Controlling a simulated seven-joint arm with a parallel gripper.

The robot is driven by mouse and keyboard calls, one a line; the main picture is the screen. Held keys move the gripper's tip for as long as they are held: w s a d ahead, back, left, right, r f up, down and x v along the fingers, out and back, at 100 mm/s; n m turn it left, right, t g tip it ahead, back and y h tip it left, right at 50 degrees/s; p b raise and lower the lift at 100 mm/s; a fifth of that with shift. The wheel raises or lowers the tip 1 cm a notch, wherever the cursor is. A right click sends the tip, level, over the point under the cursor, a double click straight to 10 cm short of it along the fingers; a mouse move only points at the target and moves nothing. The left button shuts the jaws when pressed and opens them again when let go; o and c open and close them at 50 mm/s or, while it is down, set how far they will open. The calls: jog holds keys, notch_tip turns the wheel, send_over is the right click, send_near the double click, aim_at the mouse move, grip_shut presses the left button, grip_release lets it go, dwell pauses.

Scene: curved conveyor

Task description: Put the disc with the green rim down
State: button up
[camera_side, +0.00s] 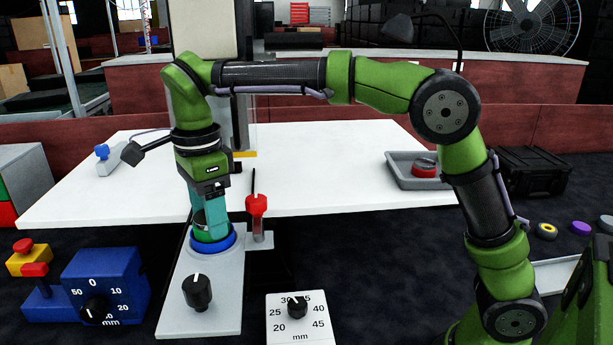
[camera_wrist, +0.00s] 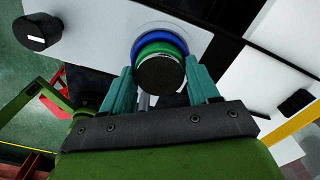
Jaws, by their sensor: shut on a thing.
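The disc with the green rim (camera_side: 203,236) is between the teal fingers of my gripper (camera_side: 209,224), low over a blue ring (camera_side: 228,246) on a light grey plate (camera_side: 208,310). In the wrist view the green rim (camera_wrist: 160,48) shows with a dark round face (camera_wrist: 160,73), and the blue ring (camera_wrist: 152,28) lies around or just behind it. My gripper (camera_wrist: 161,83) is shut on the disc and points down. I cannot tell whether the disc touches the ring's bottom.
A black knob (camera_side: 197,291) stands on the plate's front part. A red-handled lever (camera_side: 257,206) stands close to my gripper's right. A blue dial box (camera_side: 105,285) and a white dial plate (camera_side: 300,328) are nearby. A grey tray (camera_side: 400,178) holds a red disc (camera_side: 424,168).

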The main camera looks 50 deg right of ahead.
jog(key=shift+f, duration=0.25)
jog(key=shift+f, duration=0.15)
jog(key=shift+f, duration=0.65)
jog(key=o, duration=1.1)
jog(key=shift+s+a, duration=0.1)
jog(key=shift+r, duration=6.75)
